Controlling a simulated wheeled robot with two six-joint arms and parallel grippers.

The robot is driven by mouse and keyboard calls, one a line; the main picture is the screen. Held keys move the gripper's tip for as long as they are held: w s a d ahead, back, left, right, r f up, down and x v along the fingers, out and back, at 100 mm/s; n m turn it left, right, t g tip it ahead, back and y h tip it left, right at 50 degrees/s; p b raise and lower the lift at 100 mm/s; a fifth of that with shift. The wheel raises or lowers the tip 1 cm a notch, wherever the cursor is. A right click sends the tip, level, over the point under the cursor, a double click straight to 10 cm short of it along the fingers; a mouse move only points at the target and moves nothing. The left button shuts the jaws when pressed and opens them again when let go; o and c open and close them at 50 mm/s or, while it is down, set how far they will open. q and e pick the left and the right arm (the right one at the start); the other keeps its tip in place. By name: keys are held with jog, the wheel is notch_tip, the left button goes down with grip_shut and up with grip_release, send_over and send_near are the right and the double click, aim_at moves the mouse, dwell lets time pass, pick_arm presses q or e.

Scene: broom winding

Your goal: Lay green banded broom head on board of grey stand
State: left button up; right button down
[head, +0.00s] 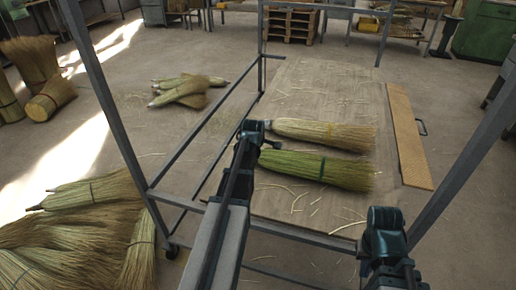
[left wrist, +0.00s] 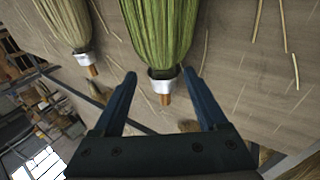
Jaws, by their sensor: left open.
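The green banded broom head (head: 318,169) lies on the wooden board (head: 330,95) of the grey stand (head: 113,105), bristles toward the right, with a dark green band around it. In the left wrist view the same broom head (left wrist: 158,35) shows its metal collar and short wooden stub. My left gripper (left wrist: 160,76) is open, its two fingers on either side of the collar and apart from it. In the head view my left gripper (head: 262,138) is at the broom's left end, its fingers mostly hidden. My right gripper (head: 385,222) is near the front right; its jaw opening is not clear.
A paler broom head (head: 325,134) lies behind the green one on the board. A tan strip (head: 408,135) lies at the board's right. Upright posts frame the stand. A broom pile (head: 75,235) lies at the left on the floor. The board's far part is clear.

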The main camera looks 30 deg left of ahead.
pick_arm(q)
jog(key=p+v, duration=0.4)
jog(key=v, duration=0.2)
jog(key=shift+s+r, duration=0.2)
jog(key=shift+r, duration=0.1)
jog(key=shift+d, duration=0.1)
jog(key=s+d+f+m+g+h, duration=0.1)
jog(key=s+d+m, duration=0.25)
jog(key=d, duration=0.45)
jog(key=s+d+f+m+g, duration=0.1)
jog(key=s+d+m, duration=0.1)
jog(key=d+m, duration=0.4)
jog(key=s+d+f+m+g+h, duration=0.1)
jog(key=s+d+m, duration=0.15)
jog(key=d, duration=0.65)
jog(key=s+d+m+g, duration=0.3)
jog(key=s+d+m, duration=0.9)
jog(key=s+m, duration=0.1)
jog(key=shift+d+y, duration=0.3)
jog(key=shift+d, duration=0.1)
jog(key=shift+s, duration=0.1)
